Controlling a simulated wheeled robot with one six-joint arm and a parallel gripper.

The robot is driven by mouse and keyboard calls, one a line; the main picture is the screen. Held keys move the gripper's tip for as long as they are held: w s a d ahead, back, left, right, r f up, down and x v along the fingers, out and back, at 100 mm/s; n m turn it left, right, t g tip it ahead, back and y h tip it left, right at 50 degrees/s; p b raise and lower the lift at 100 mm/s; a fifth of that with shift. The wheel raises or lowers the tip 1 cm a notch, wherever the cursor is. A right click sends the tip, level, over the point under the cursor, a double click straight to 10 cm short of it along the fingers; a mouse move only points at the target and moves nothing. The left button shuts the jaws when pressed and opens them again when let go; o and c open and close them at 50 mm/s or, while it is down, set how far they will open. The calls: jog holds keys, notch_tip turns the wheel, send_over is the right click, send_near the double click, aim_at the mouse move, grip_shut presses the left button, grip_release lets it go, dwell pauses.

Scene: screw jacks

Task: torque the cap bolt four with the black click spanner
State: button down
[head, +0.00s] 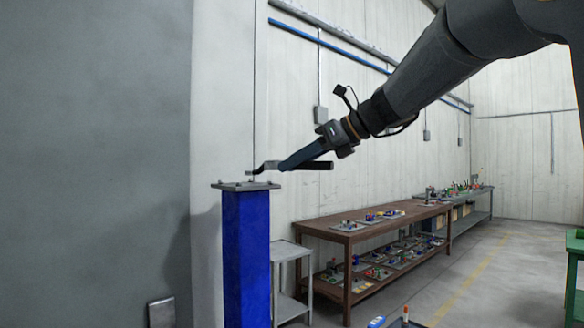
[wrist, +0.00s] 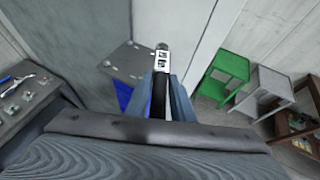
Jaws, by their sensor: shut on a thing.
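My gripper (head: 290,163) is shut on the black click spanner (head: 318,166), whose dark handle sticks out to the right of the fingers. The spanner's head end is on the left, just above the grey cap plate on the blue column (head: 247,255). In the wrist view the spanner (wrist: 161,58) lies between my fingers (wrist: 160,90), its silver head pointing away over the grey plate (wrist: 122,56). Small bolts show on the plate. I cannot tell which one is bolt four, nor whether the spanner's head touches a bolt.
A grey wall panel stands close on the left. A small grey table (head: 291,252) is behind the column. A brown bench (head: 347,237) with several trays of parts runs along the wall. In the wrist view a green table (wrist: 229,68) is at right. Open floor lies right of the bench.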

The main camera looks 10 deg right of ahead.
jog(key=w+d+n+g+y+p, duration=0.2)
jog(key=w+n+g+p, duration=0.5)
jog(key=p, duration=0.4)
jog(key=shift+w+d+n+g, duration=0.15)
jog(key=shift+w+n+g, duration=0.15)
jog(key=shift+w+g, duration=0.15)
jog(key=shift+d, duration=0.1)
dwell(0.4)
jog(key=shift+f, duration=0.8)
dwell(0.6)
jog(key=shift+s+m+t+b, duration=0.7)
jog(key=shift+s+m+t, duration=0.4)
jog(key=shift+s+t, duration=0.15)
